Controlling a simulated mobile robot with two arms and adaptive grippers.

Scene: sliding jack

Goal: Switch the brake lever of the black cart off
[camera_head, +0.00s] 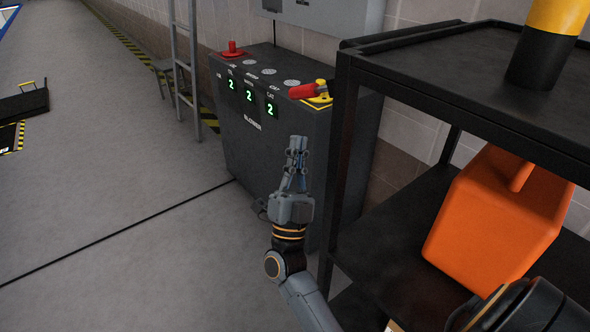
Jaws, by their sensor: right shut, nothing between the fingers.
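My right gripper (297,148) is shut and empty, pointing up in front of a dark cabinet marked BLOWER (248,158). A red lever (307,90) on a yellow base is on the cabinet's top at its right end, above and apart from my fingertips in the picture. A black cart-like shelf unit (352,150) stands at the right, close to my right arm. A low black object with a yellow handle (22,104) lies at the far left. I cannot tell which is the black cart, and no lever shows clearly on either. My left gripper is not in view.
A red knob (232,49) is at the cabinet's far end. An orange container (498,220) is on the lower shelf, and a yellow-black cylinder (547,45) on top. A ladder (186,60) leans at the wall.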

